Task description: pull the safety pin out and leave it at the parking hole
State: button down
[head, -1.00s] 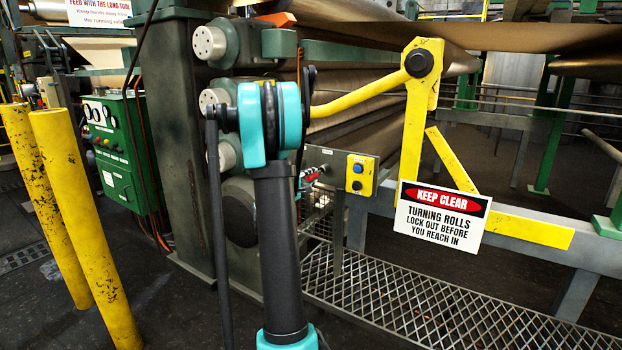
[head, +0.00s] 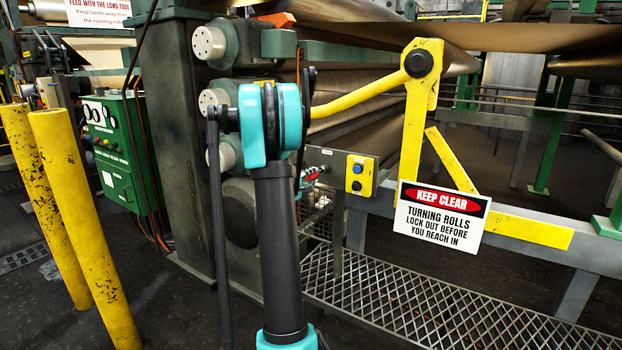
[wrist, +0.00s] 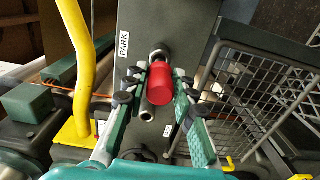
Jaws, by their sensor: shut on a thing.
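The safety pin's red knob (wrist: 160,84) sits between the fingers of my gripper (wrist: 157,86) in the wrist view, and the gripper is shut on it. A steel-rimmed parking hole (wrist: 158,54) shows just above the knob, beside a white PARK label (wrist: 123,43). A second steel bush or tube (wrist: 147,112) shows below the knob. The pin's shaft is hidden behind the knob, so I cannot tell whether it is in a hole. In the head view a small red part (head: 313,172) shows beside my arm, which hides most of the gripper.
A yellow lever arm (wrist: 75,60) stands left of the plate in the wrist view, and a wire guard (wrist: 248,85) stands to the right. In the head view a yellow button box (head: 360,175) and a KEEP CLEAR sign (head: 441,216) are to the right of my arm.

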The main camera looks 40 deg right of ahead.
aim_at(309, 178)
jog(key=shift+x, duration=2.05)
jog(key=c, duration=0.9)
grip_release()
jog(key=shift+s+a, duration=0.1)
jog(key=shift+v, duration=3.45)
